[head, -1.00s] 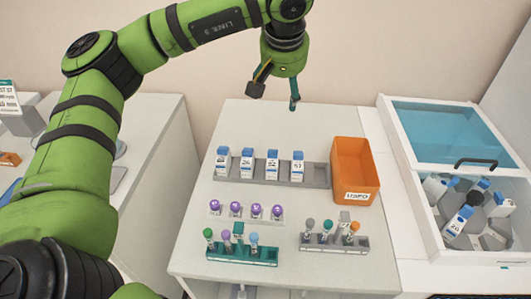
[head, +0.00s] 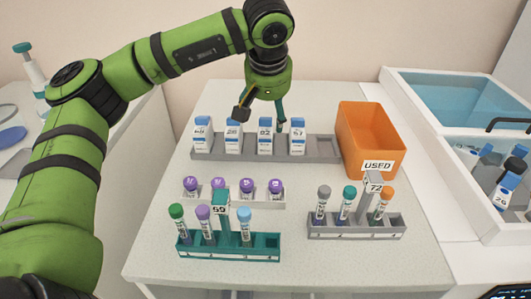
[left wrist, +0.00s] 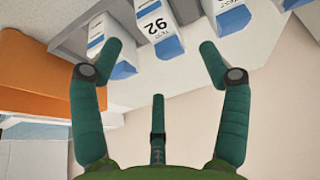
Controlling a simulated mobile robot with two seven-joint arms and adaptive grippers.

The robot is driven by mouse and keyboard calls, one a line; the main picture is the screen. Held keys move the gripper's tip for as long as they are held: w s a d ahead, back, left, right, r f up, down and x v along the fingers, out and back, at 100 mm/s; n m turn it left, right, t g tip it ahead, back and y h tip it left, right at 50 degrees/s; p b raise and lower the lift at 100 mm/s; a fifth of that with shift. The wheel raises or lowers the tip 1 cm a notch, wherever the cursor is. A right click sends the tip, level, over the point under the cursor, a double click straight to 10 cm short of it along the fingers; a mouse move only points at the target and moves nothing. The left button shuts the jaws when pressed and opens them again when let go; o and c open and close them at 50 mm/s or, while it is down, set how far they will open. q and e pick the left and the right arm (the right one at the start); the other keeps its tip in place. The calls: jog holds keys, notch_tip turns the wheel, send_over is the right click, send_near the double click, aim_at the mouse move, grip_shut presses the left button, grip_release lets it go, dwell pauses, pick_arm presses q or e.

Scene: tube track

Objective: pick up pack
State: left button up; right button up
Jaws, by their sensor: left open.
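Several white packs with blue caps and numbered labels stand upright in a row in a long grey rack (head: 322,148) at the back of the table. Among them are a leftmost pack (head: 201,137), one marked 26 (head: 233,141), one marked 92 (head: 265,141) and a rightmost pack (head: 297,141). My left gripper (head: 262,118) is open and empty just above and behind the right half of the row. In the left wrist view, pack 92 (left wrist: 153,25) lies ahead between the green fingers (left wrist: 160,48), with a neighbouring pack on each side. No finger clearly touches a pack.
An orange bin labelled USED (head: 370,145) stands right of the rack. In front are a row of purple-capped tubes (head: 247,187), a teal tube rack (head: 250,247) and a grey tube rack (head: 355,225). An open-lidded white chest (head: 440,130) is at the right.

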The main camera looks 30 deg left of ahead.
aim_at(269, 127)
pick_arm(q)
jog(key=shift+f, duration=0.4)
jog(key=shift+w+a+f, duration=0.15)
jog(key=shift+w+f, duration=0.05)
jog(key=shift+f, duration=0.15)
jog(key=p+x, duration=0.1)
jog(key=x, duration=0.3)
jog(key=shift+f, duration=0.35)
jog(key=shift+w+f, duration=0.15)
jog(key=shift+f, duration=0.15)
jog(key=shift+c, duration=0.9)
jog(key=c, duration=1.3)
pick_arm(e)
jog(key=shift+a+r, duration=0.1)
jog(key=shift+r, duration=0.6)
